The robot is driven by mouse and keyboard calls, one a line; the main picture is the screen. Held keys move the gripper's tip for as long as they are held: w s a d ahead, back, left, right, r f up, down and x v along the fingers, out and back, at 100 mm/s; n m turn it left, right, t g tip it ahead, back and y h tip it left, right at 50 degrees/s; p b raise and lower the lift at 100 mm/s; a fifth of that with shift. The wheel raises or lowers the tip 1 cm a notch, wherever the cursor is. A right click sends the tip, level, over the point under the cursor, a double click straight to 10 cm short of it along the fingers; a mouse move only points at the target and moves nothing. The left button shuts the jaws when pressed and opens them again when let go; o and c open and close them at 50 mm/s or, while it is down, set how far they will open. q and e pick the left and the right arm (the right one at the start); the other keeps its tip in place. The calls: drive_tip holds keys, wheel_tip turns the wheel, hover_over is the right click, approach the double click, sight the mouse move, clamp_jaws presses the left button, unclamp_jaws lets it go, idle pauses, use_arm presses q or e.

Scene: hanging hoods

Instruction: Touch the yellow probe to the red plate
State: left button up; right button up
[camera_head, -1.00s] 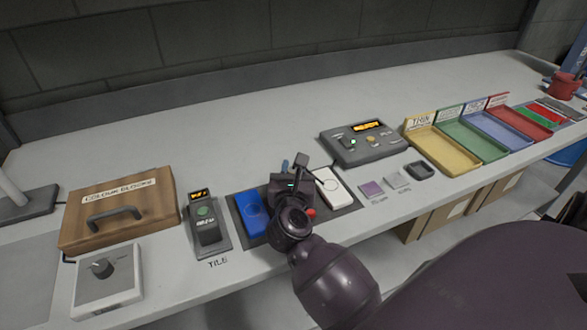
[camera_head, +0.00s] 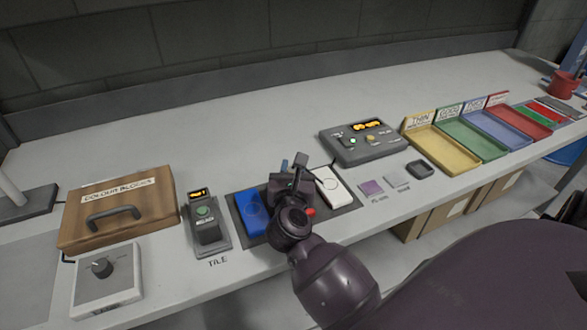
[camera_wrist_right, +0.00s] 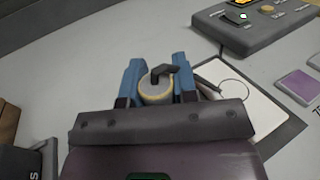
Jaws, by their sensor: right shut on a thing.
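My right gripper (camera_head: 290,180) is over the dark mat (camera_head: 352,206), between a blue plate (camera_head: 248,212) on the left and a white plate (camera_head: 334,187) on the right. In the right wrist view its two blue fingers (camera_wrist_right: 157,84) are shut on the probe (camera_wrist_right: 157,93), which shows a grey top, a yellow rim and a dark bent lead. The probe's tip is hidden. The red plate (camera_head: 311,212) is almost fully covered by my gripper and wrist; only a small red patch shows. I cannot tell whether the probe touches it. My left gripper is not in view.
A grey meter (camera_head: 362,143) with an amber display and a lit green lamp stands behind the mat. A small tester (camera_head: 206,222), a wooden box (camera_head: 118,208) and a dial box (camera_head: 107,280) stand left. Purple and grey tiles and coloured trays (camera_head: 443,148) lie right.

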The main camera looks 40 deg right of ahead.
drive_tip(key=shift+r+p, duration=0.3)
drive_tip(key=shift+r, duration=0.25)
drive_tip(key=shift+r+p, duration=0.45)
drive_tip(key=shift+r, duration=0.15)
use_arm(q)
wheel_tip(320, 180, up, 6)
drive_tip(key=p, duration=0.4)
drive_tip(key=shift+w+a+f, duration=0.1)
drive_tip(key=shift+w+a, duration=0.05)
use_arm(e)
wheel_tip(320, 180, up, 5)
drive_tip(key=shift+f, duration=0.2)
